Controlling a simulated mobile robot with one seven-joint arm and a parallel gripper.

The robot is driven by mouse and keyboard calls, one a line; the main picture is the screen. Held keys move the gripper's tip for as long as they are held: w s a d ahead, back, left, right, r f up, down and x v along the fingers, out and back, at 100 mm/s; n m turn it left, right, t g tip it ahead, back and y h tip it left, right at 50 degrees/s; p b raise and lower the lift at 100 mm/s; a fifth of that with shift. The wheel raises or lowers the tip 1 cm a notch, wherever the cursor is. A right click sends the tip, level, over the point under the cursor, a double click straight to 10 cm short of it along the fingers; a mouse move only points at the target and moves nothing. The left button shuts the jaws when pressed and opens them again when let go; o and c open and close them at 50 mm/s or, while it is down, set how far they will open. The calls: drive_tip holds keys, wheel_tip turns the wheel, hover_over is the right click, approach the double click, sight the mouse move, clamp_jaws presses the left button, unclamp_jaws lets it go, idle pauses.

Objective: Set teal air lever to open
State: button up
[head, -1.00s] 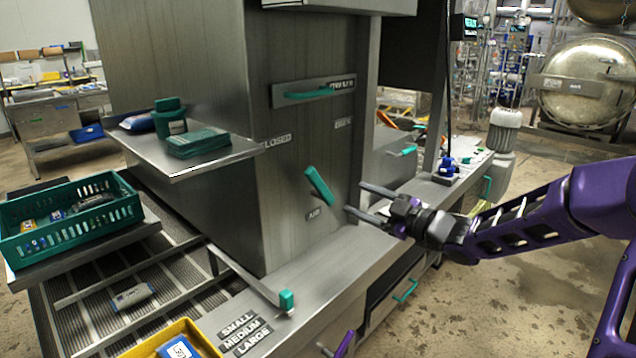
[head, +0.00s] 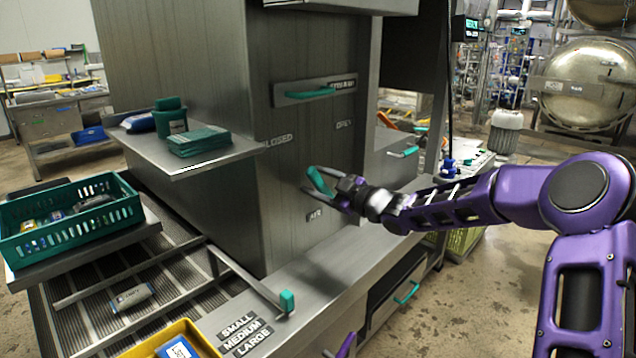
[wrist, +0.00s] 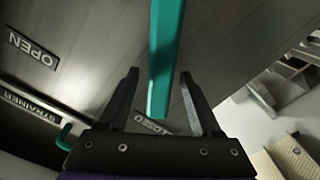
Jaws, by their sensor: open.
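The teal air lever (head: 320,181) is on the grey cabinet's side panel, tilted with its top to the left, above the AIR label (head: 315,215). A CLOSED label (head: 277,140) is to its upper left and an OPEN label (head: 344,125) to its upper right. My gripper (head: 308,178) is open at the lever, with one finger above it and one below. In the wrist view the lever (wrist: 165,60) comes down between the two spread fingers (wrist: 160,95).
A teal drawer-style handle (head: 310,93) is on the panel above the lever. A steel shelf (head: 215,160) with teal items juts out on the left. A steel ledge (head: 330,250) runs below. A teal crate (head: 70,240) and a yellow bin (head: 205,340) are further left.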

drive_tip(key=shift+c, duration=0.2)
clamp_jaws()
idle(1.1)
